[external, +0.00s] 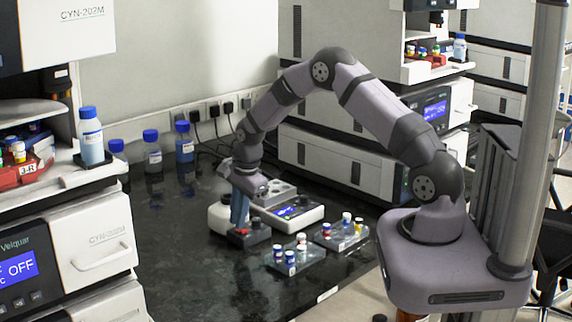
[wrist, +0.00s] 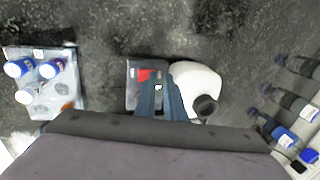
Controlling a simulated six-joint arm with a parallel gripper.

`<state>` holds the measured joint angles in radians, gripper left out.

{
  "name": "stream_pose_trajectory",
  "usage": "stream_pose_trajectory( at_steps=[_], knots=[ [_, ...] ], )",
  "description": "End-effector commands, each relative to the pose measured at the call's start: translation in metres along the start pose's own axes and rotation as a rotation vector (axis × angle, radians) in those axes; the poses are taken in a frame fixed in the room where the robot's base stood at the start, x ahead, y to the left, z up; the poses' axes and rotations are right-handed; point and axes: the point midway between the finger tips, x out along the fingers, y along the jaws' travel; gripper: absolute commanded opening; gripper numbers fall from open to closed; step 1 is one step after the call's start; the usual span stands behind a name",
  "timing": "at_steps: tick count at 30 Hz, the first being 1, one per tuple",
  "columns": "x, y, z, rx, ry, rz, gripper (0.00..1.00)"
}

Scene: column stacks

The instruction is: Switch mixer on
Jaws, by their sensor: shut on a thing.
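The mixer is a small white rounded unit (external: 219,216) with a dark grey block and a red switch (external: 240,232) at its front. In the wrist view its white body (wrist: 198,78) with a dark knob lies to the right of the grey block (wrist: 133,75), where the red switch (wrist: 145,75) shows. My gripper (external: 239,225) points down at the block, its blue-grey fingers close together. In the wrist view my gripper (wrist: 160,86) is at the switch and shut on it, though the fingers hide the exact contact.
A white device with a lit blue display (external: 297,212) stands just right of the mixer. Clear racks with capped vials (external: 293,262) (external: 340,236) sit in front of it. Blue-capped bottles (external: 184,146) stand at the back. The dark counter's left part is clear.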

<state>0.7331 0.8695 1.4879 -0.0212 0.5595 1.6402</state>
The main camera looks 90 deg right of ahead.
Motion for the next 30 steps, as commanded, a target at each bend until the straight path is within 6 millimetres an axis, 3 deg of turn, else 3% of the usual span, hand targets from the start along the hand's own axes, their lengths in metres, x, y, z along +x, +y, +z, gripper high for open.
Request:
stream_pose_trajectory(
  at_steps=[1, 23, 30],
  knots=[
    [0.011, 0.004, -0.001, 0.0, 0.001, 0.002, 0.0],
    [0.007, 0.022, -0.001, -0.001, 0.002, 0.009, 0.0],
    [-0.006, 0.017, -0.001, 0.0, 0.001, 0.006, 0.0]
  ],
)
